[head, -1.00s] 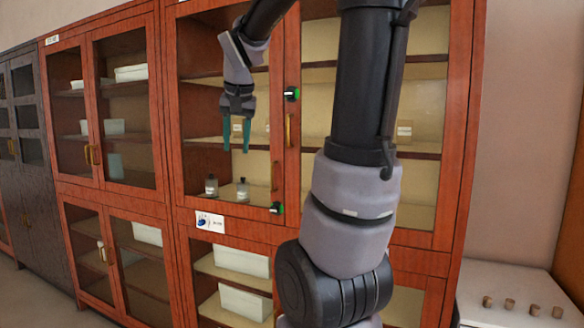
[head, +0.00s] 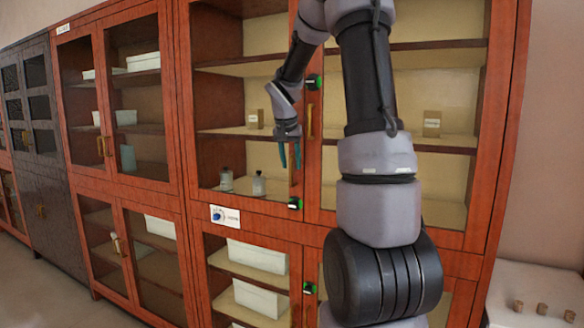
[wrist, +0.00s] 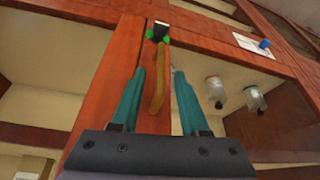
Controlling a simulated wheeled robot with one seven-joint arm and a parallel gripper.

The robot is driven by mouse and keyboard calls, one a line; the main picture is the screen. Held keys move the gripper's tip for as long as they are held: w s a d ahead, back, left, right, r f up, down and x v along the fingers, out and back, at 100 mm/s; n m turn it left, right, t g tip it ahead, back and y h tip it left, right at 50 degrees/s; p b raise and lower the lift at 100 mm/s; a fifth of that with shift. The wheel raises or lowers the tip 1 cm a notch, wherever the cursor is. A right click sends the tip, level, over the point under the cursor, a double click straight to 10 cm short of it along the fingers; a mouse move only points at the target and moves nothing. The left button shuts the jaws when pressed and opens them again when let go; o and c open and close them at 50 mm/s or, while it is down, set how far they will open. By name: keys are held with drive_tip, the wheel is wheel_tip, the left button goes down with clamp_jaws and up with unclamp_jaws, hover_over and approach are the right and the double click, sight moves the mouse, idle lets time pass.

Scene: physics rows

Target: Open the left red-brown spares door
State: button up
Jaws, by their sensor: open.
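The red-brown cabinet has a glazed upper left door (head: 190,110), which is shut. Its upright brass-coloured handle (wrist: 157,92) shows in the wrist view, on the door's wooden frame. My gripper (wrist: 160,72) is open, with one teal finger on each side of the handle; I cannot tell whether either finger touches it. In the head view my gripper (head: 290,160) is in front of this door's inner edge and hides most of the handle. The right door's handle (head: 310,120) is just to the right.
Black-and-green fittings sit above (head: 313,82) and below (head: 296,204) the handles. Two small bottles (head: 258,185) stand behind the left door's glass. A label (head: 224,215) is below it. A white surface with knobs (head: 530,290) is at the lower right.

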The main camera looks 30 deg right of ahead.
drive_tip(key=shift+x, duration=1)
drive_tip(key=shift+c, duration=0.3)
clamp_jaws()
drive_tip(key=shift+r, duration=0.1)
idle(0.4)
